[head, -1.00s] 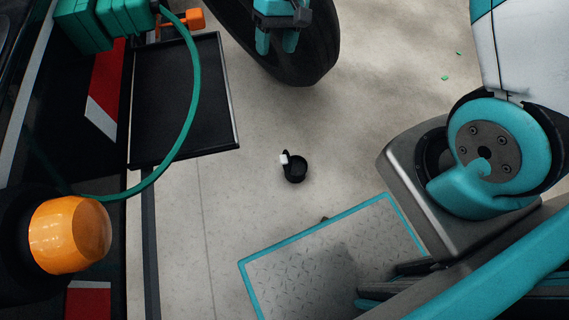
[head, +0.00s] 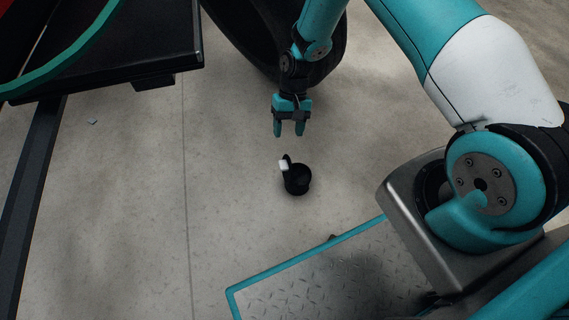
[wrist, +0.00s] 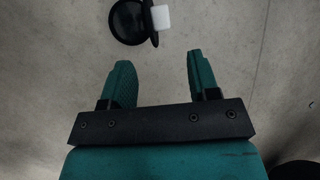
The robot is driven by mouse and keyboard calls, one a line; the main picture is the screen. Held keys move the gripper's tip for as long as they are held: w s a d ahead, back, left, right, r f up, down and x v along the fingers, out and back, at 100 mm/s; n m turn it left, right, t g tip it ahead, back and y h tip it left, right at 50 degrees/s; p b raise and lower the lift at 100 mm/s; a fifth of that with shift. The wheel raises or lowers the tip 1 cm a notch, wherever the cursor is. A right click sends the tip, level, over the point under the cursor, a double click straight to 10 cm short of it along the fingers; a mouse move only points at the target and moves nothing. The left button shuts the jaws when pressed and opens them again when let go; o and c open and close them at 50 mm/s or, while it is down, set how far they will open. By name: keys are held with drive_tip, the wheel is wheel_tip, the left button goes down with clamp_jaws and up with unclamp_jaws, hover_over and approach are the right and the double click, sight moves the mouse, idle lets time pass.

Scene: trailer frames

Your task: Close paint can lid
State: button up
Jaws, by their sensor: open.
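A small black paint can (head: 298,180) stands on the concrete floor near the middle of the head view. Its lid (head: 286,164) appears raised at the can's upper left side, with a small white block-like part on it. In the wrist view the can (wrist: 127,20) is at the top edge, partly cut off, with the white part (wrist: 161,17) to its right. My gripper (head: 290,130) is open and empty, with its teal fingers pointing toward the can and apart from it. The open fingers also show in the wrist view (wrist: 160,80), short of the can.
A large black tyre (head: 325,60) stands behind my gripper. A black shelf (head: 130,50) with a green hose (head: 70,60) is at the upper left. A teal-edged metal plate (head: 330,275) lies in front of the can. The floor left of the can is clear.

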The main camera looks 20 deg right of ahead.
sight(284, 163)
drive_tip(key=b+x, duration=0.4)
drive_tip(key=x, duration=0.6)
drive_tip(key=shift+s+a+f, duration=0.1)
drive_tip(key=shift+f, duration=0.25)
clamp_jaws()
